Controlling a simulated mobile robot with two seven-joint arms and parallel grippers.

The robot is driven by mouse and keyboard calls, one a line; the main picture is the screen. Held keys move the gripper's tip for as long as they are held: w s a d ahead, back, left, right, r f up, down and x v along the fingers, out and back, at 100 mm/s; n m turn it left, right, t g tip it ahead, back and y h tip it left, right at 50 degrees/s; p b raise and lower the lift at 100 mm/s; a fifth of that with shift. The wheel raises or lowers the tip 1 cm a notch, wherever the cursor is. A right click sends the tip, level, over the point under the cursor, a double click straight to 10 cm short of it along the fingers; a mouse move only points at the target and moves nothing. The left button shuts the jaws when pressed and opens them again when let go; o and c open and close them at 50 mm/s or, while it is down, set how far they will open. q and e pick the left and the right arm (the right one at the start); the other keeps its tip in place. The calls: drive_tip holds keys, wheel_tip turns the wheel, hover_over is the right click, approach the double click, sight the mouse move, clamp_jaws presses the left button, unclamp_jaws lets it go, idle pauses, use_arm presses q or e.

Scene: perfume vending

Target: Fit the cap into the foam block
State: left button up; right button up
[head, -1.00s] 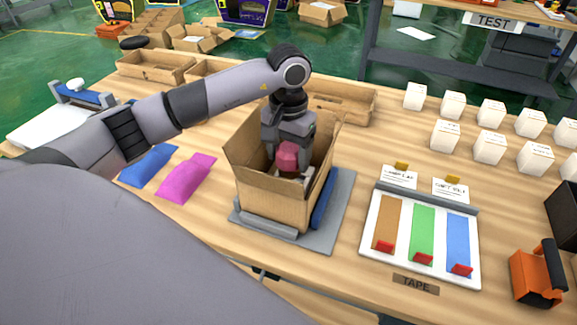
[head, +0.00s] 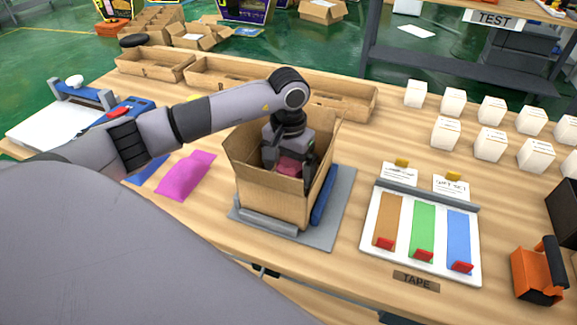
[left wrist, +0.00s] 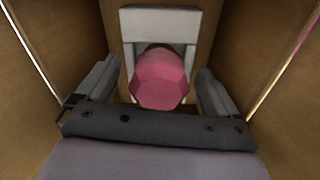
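The pink faceted cap (left wrist: 160,82) is inside the open cardboard box (head: 268,188), against the pale foam block (left wrist: 178,24). The block lies deep in the box in the left wrist view. I cannot tell how deep the cap sits in its recess. My left gripper (head: 290,158) reaches down into the box. Its two fingers (left wrist: 160,78) stand on either side of the cap, with a narrow gap on each side in the left wrist view. The box's front wall hides the block in the head view, where only the cap's top (head: 288,166) shows. My right gripper is not in view.
The box's upright flaps and walls surround my left gripper closely. The box stands on a grey platform (head: 338,215). A tape board (head: 403,235) and an orange tape dispenser (head: 538,274) are to the right. Pink (head: 186,177) and blue sheets lie left; wooden trays (head: 222,75) stand behind.

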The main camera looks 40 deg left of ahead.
sight(289, 162)
use_arm(q)
drive_tip(key=shift+r+p, duration=0.45)
drive_tip(key=shift+p, duration=0.1)
wheel_tip(289, 162, up, 12)
drive_tip(key=b, duration=0.1)
drive_tip(key=shift+b, duration=0.4)
drive_tip(key=shift+f, duration=0.1)
